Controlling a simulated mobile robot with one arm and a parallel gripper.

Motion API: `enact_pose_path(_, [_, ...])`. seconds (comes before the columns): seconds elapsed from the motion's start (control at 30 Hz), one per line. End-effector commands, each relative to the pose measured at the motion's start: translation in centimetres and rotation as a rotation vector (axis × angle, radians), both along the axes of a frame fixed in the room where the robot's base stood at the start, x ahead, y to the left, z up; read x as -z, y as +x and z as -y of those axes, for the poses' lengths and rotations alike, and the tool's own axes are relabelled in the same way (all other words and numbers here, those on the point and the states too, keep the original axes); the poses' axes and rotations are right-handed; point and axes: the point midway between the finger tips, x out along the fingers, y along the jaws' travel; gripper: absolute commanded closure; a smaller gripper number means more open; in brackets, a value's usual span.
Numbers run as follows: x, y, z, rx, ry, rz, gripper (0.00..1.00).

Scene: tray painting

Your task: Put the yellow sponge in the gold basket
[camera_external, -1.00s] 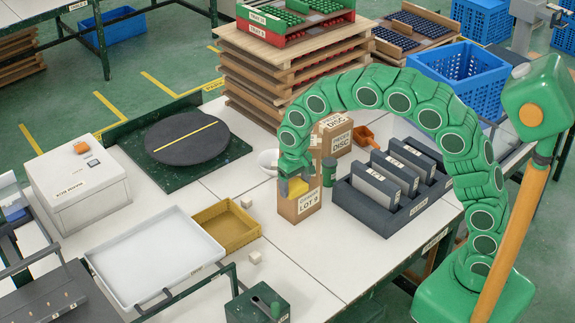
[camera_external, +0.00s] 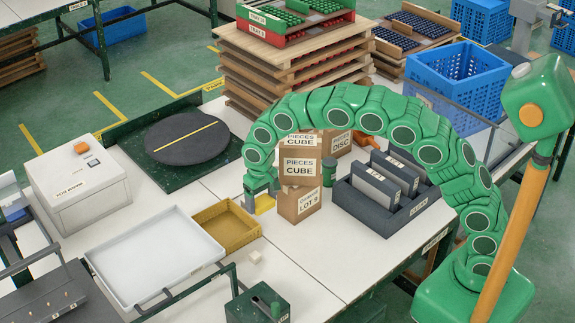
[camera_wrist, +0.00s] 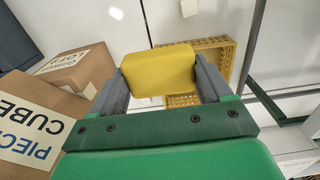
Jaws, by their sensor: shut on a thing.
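The yellow sponge (camera_wrist: 158,68) is held between the two grey fingers of my gripper (camera_wrist: 162,84) in the wrist view. My gripper (camera_external: 257,198) is shut on the sponge (camera_external: 266,204), which is partly hidden by the fingers in the external view. The gold basket (camera_external: 240,243) is a shallow, empty-looking tray on the white table, just left of my gripper. In the wrist view the gold basket (camera_wrist: 228,60) lies beyond and right of the sponge, partly covered by it. The sponge appears above the table, outside the basket.
Cardboard boxes (camera_external: 299,203) stand close to the right of my gripper. A white tray (camera_external: 112,252) lies left of the basket. A dark rack (camera_external: 390,226) stands to the right.

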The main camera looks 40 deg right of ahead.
Motion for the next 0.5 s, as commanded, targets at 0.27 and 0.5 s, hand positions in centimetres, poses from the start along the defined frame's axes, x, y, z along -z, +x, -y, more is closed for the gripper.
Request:
enact_pose_path(0.27, [2.7,0.0,0.0,0.000,0.001,0.001,0.50])
enact_pose_path(0.5, [3.6,1.3,-0.6,0.000,0.001,0.002,0.50])
